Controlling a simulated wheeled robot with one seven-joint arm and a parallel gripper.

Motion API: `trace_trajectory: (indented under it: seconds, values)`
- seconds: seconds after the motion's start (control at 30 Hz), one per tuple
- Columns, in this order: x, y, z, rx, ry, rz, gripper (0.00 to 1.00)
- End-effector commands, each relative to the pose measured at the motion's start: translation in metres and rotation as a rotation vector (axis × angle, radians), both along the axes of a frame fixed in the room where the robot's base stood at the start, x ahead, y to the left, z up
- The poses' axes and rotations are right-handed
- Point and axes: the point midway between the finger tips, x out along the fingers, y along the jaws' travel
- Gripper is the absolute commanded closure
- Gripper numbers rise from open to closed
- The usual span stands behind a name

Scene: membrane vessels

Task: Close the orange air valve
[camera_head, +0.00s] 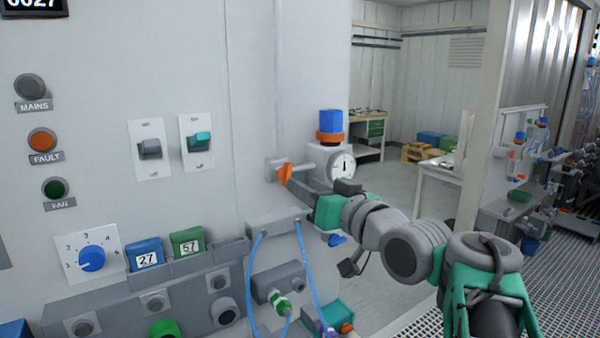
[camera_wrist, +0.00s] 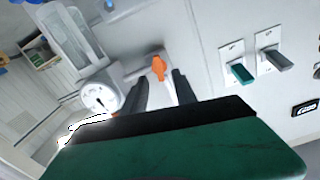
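The orange air valve handle (camera_head: 286,173) sits on a grey pipe at the wall panel, left of the round gauge (camera_head: 342,165). In the wrist view the orange handle (camera_wrist: 158,66) shows between the two dark fingertips, slightly beyond them. My gripper (camera_head: 310,196) is at the valve, reaching in from the right. In the wrist view my gripper (camera_wrist: 160,76) is open, with a gap on both sides of the handle. Whether a finger touches the handle cannot be told.
A regulator with a blue cap (camera_head: 330,121) stands above the gauge. Two switches (camera_head: 150,148) are on the panel to the left. Blue hoses (camera_head: 304,262) hang below the valve from a grey block (camera_head: 274,228). Open floor (camera_head: 392,185) lies behind my arm.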

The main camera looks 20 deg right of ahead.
Motion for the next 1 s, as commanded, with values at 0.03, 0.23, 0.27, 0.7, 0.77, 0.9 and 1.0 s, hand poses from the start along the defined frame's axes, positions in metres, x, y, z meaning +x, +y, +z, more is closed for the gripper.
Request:
trace_trajectory:
  seconds: [0.03, 0.23, 0.27, 0.7, 0.77, 0.9, 1.0]
  values:
    - [0.009, 0.005, 0.003, 0.0, 0.002, 0.006, 0.66]
    - [0.044, 0.013, 0.002, 0.0, 0.003, 0.001, 0.66]
    - [0.047, 0.014, 0.002, -0.001, 0.002, -0.001, 0.66]
    - [0.055, 0.015, 0.0, -0.003, 0.001, -0.006, 0.75]
    - [0.055, 0.015, 0.0, -0.003, 0.001, -0.006, 0.8]
    - [0.055, 0.015, 0.0, -0.003, 0.001, -0.006, 0.92]
    - [0.055, 0.015, 0.0, -0.003, 0.001, -0.006, 1.0]
